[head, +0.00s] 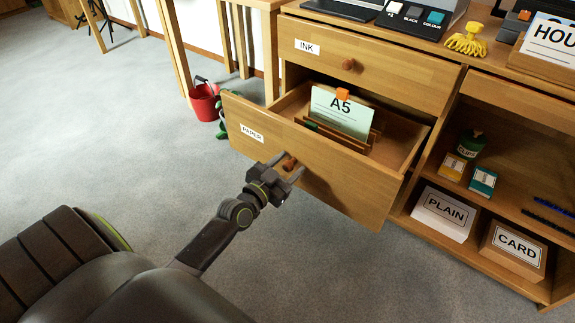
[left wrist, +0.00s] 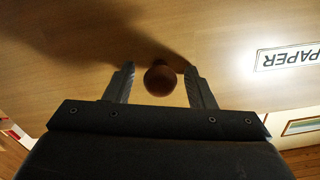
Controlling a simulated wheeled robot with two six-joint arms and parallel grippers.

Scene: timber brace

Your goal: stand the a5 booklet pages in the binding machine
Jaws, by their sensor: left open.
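The A5 booklet pages (head: 340,113) are a pale green sheet stack marked A5 with an orange clip on top. They stand in a wooden holder inside the open PAPER drawer (head: 330,173). My left gripper (head: 286,166) is at the drawer front, with its open fingers on either side of the round wooden knob (head: 289,163). In the left wrist view the knob (left wrist: 160,78) sits between the two fingertips, nearer the right finger, with a gap on the left. The binding machine cannot be made out for certain. My right gripper is not in view.
The INK drawer (head: 372,62) above is shut. Open shelves at the right hold a PLAIN box (head: 445,213), a CARD box (head: 514,250) and small cartons. A red bucket (head: 204,103) is left of the drawer. Carpet at left is clear.

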